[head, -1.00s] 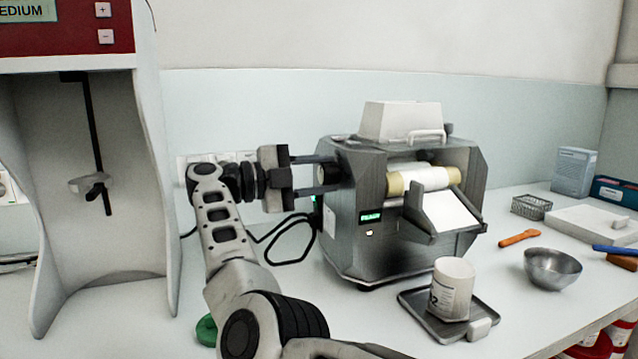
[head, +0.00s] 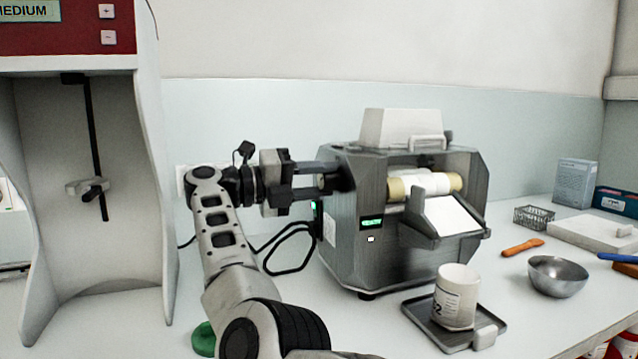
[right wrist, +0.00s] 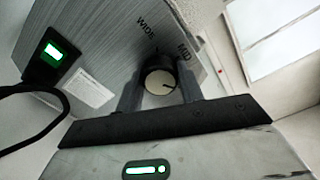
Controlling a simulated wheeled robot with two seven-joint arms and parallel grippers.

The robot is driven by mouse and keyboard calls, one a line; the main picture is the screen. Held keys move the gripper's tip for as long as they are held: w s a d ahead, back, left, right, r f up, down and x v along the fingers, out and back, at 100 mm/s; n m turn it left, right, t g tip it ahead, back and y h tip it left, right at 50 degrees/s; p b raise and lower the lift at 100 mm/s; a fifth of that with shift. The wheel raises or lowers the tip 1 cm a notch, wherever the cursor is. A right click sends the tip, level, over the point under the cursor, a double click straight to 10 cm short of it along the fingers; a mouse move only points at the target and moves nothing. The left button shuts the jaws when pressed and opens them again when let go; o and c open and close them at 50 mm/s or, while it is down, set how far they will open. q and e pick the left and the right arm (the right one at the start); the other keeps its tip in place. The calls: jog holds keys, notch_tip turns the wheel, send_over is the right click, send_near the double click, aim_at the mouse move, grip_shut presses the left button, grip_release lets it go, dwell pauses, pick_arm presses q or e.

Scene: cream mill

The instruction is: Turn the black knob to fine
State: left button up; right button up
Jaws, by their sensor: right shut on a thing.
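The mill (head: 355,215) is a grey metal machine with pale rollers, standing on the white bench. Its black knob (right wrist: 160,76) is on the left side panel, with a pale round face and dark rim in the right wrist view. WIDE and MID are printed on the panel beyond it; no fine label shows. My right gripper (head: 328,181) reaches in from the left, its fingers on both sides of the knob and shut on it. In the right wrist view the fingers (right wrist: 159,92) flank the knob. My left gripper is not in view.
A white cup (head: 456,296) stands on a grey tray (head: 428,327) before the mill. A metal bowl (head: 557,277), orange spatula (head: 522,247) and wire basket (head: 534,216) lie to the right. A black cable (head: 290,262) loops left of the mill. A red-topped machine (head: 75,38) stands at left.

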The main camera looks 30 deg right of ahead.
dwell(0.4)
jog(key=o, duration=1)
